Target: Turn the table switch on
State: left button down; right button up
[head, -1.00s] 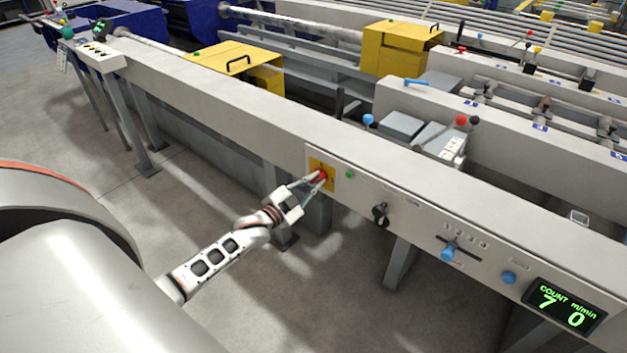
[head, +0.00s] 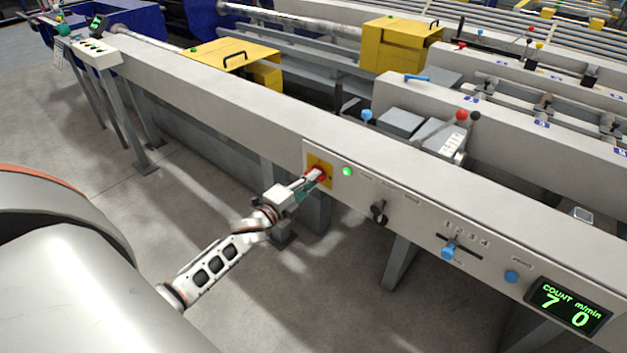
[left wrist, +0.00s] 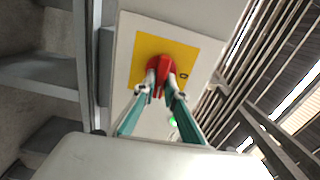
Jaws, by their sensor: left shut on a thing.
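The table switch is a red rotary knob (left wrist: 160,72) on a yellow plate (head: 325,170), set in the front face of the long grey table beam. In the left wrist view the yellow plate (left wrist: 179,54) has a dark mark at its right. My left gripper (head: 314,178) is shut on the red knob; its two fingertips (left wrist: 161,85) sit on either side of it. The gripper hides part of the knob in the head view. A small green lamp (head: 347,171) just right of the plate is lit. My right gripper is not in view.
Along the same panel to the right are a black knob (head: 378,212), a blue slider (head: 449,252), a blue button (head: 511,277) and a display (head: 566,303) reading COUNT 7 and 0 m/min. Table legs stand below. The floor in front is clear.

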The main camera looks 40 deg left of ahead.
pick_arm(q)
jog(key=shift+m, duration=0.5)
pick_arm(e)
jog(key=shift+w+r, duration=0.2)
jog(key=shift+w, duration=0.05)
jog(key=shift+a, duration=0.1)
pick_arm(q)
jog(key=c, duration=2.1)
grip_release()
jog(key=shift+s, duration=0.1)
jog(key=s, duration=0.7)
jog(key=s+a, duration=0.1)
jog(key=s, duration=0.3)
jog(key=shift+s, duration=0.35)
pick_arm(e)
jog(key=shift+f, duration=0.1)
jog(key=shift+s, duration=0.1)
